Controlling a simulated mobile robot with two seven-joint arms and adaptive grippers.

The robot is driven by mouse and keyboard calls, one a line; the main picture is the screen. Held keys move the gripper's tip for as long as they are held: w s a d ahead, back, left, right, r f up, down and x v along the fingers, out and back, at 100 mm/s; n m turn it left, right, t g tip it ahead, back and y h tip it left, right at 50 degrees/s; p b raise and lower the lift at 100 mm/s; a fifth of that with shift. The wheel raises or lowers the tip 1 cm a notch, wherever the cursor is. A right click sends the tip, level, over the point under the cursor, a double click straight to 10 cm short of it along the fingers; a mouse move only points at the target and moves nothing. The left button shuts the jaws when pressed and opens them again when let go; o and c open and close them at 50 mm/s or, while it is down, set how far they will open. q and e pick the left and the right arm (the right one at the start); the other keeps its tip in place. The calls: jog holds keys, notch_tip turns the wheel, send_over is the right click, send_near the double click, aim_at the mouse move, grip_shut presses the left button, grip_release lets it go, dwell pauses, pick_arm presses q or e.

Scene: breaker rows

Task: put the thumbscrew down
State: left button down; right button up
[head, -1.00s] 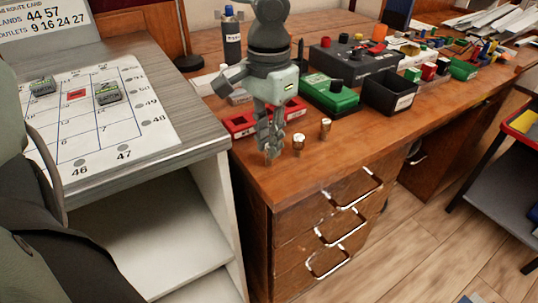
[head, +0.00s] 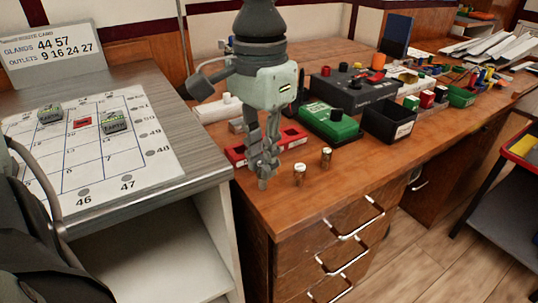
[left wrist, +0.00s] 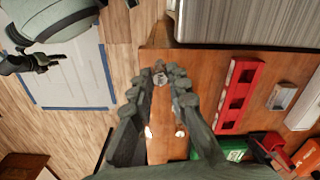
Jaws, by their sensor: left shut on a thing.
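My left gripper (head: 262,176) hangs over the front left corner of the wooden desk, fingers pointing down. It is shut on a small thumbscrew, whose round metal end shows between the fingertips in the left wrist view (left wrist: 160,78). In the head view the fingers mostly hide it. I cannot tell whether it touches the desk. Two brass thumbscrews, a nearer one (head: 299,175) and a farther one (head: 326,157), stand upright on the desk just right of the gripper.
A red slotted block (head: 292,138) lies behind the gripper. A green device (head: 330,122) and a black open bin (head: 390,122) stand farther right. A grey cabinet with a numbered sheet (head: 85,183) borders the desk on the left. Bare wood (head: 290,205) lies along the front edge.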

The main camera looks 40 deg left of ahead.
pick_arm(q)
jog(key=s+d+r, duration=0.2)
jog(key=s+r, duration=0.1)
jog(key=s, duration=0.1)
jog(key=w+a+n, duration=1.5)
jog(key=a+n, duration=0.1)
jog(key=n, duration=1.1)
jog(key=shift+n, duration=0.3)
jog(key=f, duration=0.9)
jog(key=shift+a+f+b, duration=0.2)
jog(key=shift+a+b, duration=0.05)
jog(key=shift+b, duration=0.1)
jog(key=shift+f, duration=0.3)
jog(key=shift+r, duration=0.1)
jog(key=shift+f, duration=0.25)
jog(key=c, duration=1.5)
grip_release()
pick_arm(e)
jog(key=shift+w+d+r, duration=0.1)
jog(key=shift+w+r, duration=0.15)
jog(key=shift+r, duration=0.55)
